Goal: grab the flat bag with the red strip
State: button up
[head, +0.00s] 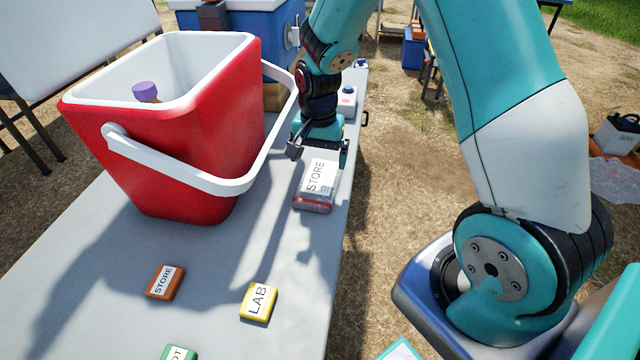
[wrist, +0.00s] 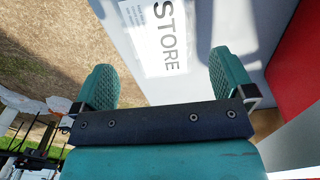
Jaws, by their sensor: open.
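The flat bag (head: 313,201) is clear, with a white STORE label and a red strip along its near end. It lies on the grey table near the right edge. My gripper (head: 320,152) is at the bag's far end, its fingers apart. In the wrist view, my gripper (wrist: 166,78) is open, with the bag's label (wrist: 158,35) beyond and between the two green fingers. I see no finger closed on the bag. The red strip is out of the wrist view.
A red cooler (head: 190,135) with a white handle stands left of the bag; a purple-capped bottle (head: 146,91) is inside. Orange STORE (head: 165,282), yellow LAB (head: 259,301) and green (head: 179,353) blocks lie nearer on the table (head: 215,260). A blue box (head: 262,30) stands behind.

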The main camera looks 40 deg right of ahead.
aim_at(319, 180)
notch_tip(319, 180, down, 7)
jog(key=shift+s+r, duration=0.15)
jog(key=shift+r, duration=0.05)
jog(key=shift+c, duration=0.2)
jog(key=c, duration=0.6)
